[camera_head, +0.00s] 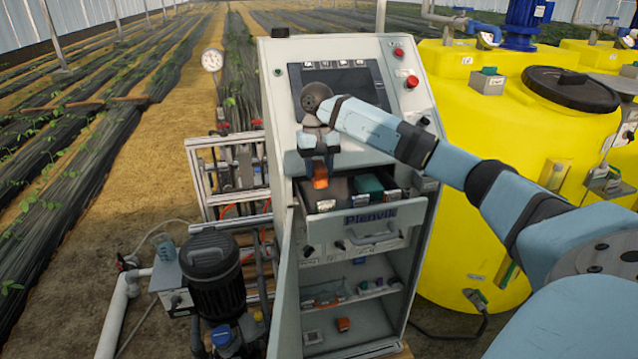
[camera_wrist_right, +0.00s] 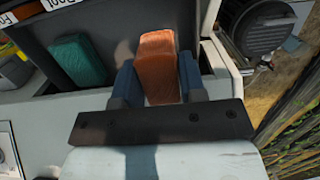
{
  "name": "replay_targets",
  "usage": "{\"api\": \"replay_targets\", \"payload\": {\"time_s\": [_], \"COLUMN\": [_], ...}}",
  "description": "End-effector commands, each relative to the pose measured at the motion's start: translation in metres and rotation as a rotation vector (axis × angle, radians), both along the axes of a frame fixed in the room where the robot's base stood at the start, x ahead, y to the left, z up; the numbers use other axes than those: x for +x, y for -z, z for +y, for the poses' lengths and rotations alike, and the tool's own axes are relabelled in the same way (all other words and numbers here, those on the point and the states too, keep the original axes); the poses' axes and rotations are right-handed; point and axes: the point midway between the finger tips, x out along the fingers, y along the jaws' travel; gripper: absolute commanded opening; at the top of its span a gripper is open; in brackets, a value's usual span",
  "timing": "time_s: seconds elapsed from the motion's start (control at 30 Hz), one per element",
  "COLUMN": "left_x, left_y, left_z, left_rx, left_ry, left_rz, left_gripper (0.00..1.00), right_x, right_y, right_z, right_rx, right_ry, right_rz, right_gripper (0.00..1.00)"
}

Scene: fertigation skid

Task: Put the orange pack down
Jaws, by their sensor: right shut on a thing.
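The orange pack (camera_head: 320,176) is a small block between the fingers of my right gripper (camera_head: 318,168). In the wrist view the orange pack (camera_wrist_right: 160,68) stands upright between the two blue fingers (camera_wrist_right: 158,85). The gripper is shut on it and holds it over the left part of the open drawer (camera_head: 357,213). I cannot tell whether the pack touches the drawer floor. A teal pack (camera_head: 368,184) lies in the right part of the drawer and also shows in the wrist view (camera_wrist_right: 77,61). My left gripper is not in view.
The grey control cabinet (camera_head: 278,110) stands behind the drawer. Its lower door (camera_head: 287,290) is open at the left. Another orange item (camera_head: 343,324) lies on the bottom shelf. A black pump (camera_head: 211,270) and a yellow tank (camera_head: 470,120) flank the cabinet.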

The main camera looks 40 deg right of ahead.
Motion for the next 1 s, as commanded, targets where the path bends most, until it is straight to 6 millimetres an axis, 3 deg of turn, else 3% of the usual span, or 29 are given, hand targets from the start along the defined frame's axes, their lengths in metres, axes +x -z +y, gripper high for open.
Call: {"api": "replay_targets", "payload": {"time_s": [0.43, 1.0], "left_x": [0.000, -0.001], "left_y": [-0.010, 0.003], "left_z": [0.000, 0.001], "left_rx": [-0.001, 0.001], "left_ry": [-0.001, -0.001], "left_rz": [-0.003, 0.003], "left_gripper": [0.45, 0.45], "right_x": [0.000, 0.000], "right_y": [0.046, 0.058], "right_z": [0.001, 0.000], "right_rx": [0.001, 0.001], "right_ry": [0.000, 0.000], "right_rz": [0.002, 0.000], "right_gripper": [0.09, 0.09]}}
